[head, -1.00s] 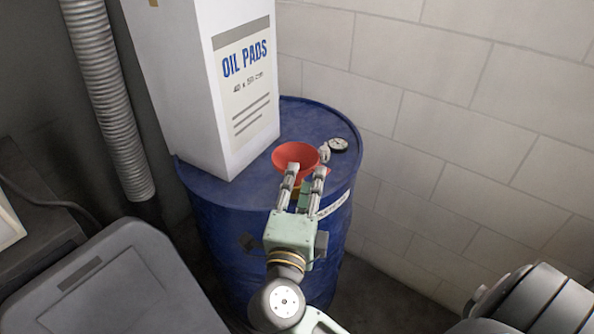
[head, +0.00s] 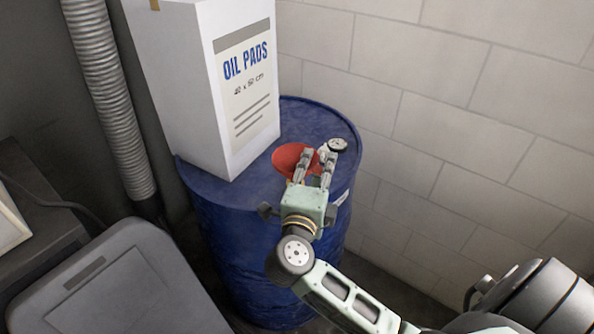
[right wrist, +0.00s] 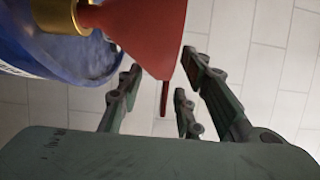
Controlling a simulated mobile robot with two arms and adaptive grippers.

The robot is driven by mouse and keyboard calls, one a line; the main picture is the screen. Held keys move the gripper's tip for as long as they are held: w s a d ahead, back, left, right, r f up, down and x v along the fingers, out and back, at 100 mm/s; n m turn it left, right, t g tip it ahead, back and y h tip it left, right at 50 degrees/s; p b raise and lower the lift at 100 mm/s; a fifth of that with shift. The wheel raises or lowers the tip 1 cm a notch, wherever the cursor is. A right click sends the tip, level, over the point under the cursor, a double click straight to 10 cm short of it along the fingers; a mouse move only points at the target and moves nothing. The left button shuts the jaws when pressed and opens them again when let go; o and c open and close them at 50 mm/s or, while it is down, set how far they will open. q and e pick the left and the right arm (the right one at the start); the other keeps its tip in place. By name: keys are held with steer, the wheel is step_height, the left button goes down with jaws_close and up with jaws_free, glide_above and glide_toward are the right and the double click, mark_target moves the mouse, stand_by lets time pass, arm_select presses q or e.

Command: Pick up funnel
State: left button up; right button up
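The red funnel (head: 288,158) stands on top of the blue drum (head: 225,188), in front of the white box. My right gripper (head: 316,157) is at the funnel's right front side, and its fingers hide part of the funnel. In the right wrist view, the funnel's red cone (right wrist: 150,30) fills the top middle, with a brass collar (right wrist: 65,15) at its left. A thin red edge of the funnel reaches down between my spread fingers (right wrist: 160,85). The fingers are open, with space on both sides of that edge. My left gripper is not in view.
The white "OIL PADS" box (head: 205,90) stands on the drum's back left. A pale block wall (head: 440,110) rises behind. A grey lidded bin (head: 110,285) stands at the front left.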

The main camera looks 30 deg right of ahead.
jaws_close()
stand_by(0.5)
